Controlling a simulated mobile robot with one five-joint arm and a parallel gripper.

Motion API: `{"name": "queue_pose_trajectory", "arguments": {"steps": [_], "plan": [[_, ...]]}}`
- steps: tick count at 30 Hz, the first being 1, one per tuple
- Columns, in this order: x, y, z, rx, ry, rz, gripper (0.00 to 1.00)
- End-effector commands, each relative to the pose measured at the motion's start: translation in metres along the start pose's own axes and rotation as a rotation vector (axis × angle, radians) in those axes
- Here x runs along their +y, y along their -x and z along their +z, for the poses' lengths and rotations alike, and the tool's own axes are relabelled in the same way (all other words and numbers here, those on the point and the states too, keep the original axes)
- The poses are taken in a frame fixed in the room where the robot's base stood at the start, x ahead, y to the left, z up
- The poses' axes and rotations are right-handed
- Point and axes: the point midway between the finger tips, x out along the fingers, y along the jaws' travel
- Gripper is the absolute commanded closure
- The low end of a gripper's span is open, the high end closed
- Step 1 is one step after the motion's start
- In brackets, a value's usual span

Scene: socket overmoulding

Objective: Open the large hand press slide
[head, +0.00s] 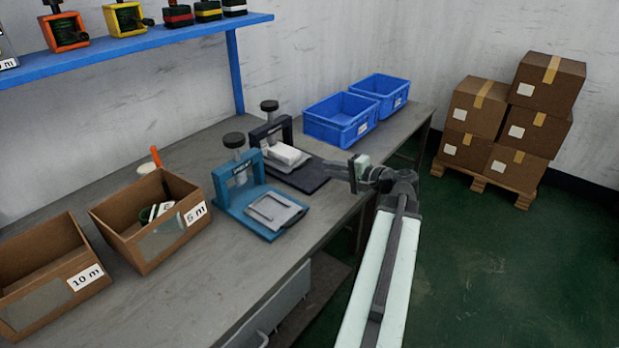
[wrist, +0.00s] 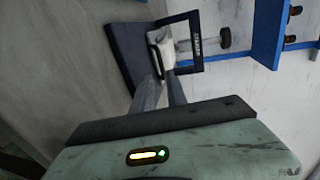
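Two hand presses stand on the workbench. The dark navy press (head: 271,129) is the farther one, and a white block (head: 287,154) sits on its dark base plate (head: 304,178). The nearer press (head: 238,176) is lighter blue, with a grey plate (head: 274,211) on its base. I cannot tell which one is called large. My gripper (head: 335,169) is at the right edge of the navy press's base. In the wrist view, the two fingers (wrist: 163,78) have a gap between them and point at the white block (wrist: 165,50). Contact is unclear.
Two blue crates (head: 341,131) stand behind the presses. Cardboard bins (head: 118,222) and an orange-handled tool (head: 155,157) are on the left. A blue shelf (head: 150,40) crosses above. Stacked boxes (head: 470,150) stand on a pallet at right; floor between is clear.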

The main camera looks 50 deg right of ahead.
Motion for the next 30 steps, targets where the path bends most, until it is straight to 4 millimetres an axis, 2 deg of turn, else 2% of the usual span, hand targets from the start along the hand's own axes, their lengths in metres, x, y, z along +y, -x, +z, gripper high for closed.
{"name": "queue_pose_trajectory", "arguments": {"steps": [5, 15, 18, 27, 30], "plan": [[-0.001, -0.002, -0.004, 0.007, -0.003, -0.004, 0.82], [0.001, -0.058, -0.007, 0.010, -0.003, -0.002, 0.82], [0.000, -0.067, -0.007, 0.012, -0.004, -0.002, 0.82], [-0.001, -0.071, -0.007, 0.013, -0.003, -0.002, 0.82], [0.000, -0.070, -0.007, 0.014, -0.003, -0.002, 1.00]]}}
